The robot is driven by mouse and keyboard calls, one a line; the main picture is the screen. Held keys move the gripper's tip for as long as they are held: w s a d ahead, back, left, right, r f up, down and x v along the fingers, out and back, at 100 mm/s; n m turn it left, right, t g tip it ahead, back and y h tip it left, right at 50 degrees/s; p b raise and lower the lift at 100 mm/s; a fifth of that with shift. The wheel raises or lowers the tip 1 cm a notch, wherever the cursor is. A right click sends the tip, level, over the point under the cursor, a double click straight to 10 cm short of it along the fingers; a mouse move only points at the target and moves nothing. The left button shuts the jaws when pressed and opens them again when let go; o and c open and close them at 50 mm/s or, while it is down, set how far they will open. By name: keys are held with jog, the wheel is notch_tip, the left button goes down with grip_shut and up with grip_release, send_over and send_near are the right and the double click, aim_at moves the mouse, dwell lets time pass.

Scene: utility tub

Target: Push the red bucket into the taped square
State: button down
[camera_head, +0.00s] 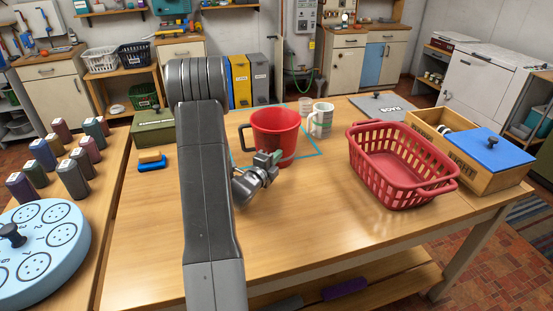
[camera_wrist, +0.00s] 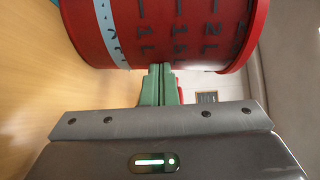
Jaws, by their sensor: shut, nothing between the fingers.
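The red bucket (camera_head: 275,134) stands upright on the wooden table, with a dark handle on its left. It shows close up in the wrist view (camera_wrist: 160,30), with dark volume marks and a pale strip. The taped square (camera_head: 318,155) is a teal outline around the bucket's area; the bucket hides part of it, so I cannot tell whether its base is wholly inside. My gripper (camera_head: 272,160) is shut and empty at the bucket's near side. Its green fingers (camera_wrist: 160,85) reach the bucket wall and seem to touch it.
A red basket (camera_head: 400,175) and a wooden box (camera_head: 480,175) fill the right side. A green box (camera_head: 153,129) and a sponge-topped blue brush (camera_head: 152,164) lie left. The front of the table is clear.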

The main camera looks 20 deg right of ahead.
aim_at(262, 126)
jog(key=w+b, duration=0.2)
jog(key=w, duration=0.4)
jog(key=w+d+b, duration=0.1)
jog(key=w+b, duration=0.2)
jog(key=w, duration=0.4)
jog(key=w+b, duration=0.2)
jog(key=w, duration=0.5)
jog(key=shift+w+d+b, duration=0.2)
jog(key=shift+d+b, duration=0.1)
jog(key=shift+d, duration=0.05)
jog(key=shift+s, duration=0.1)
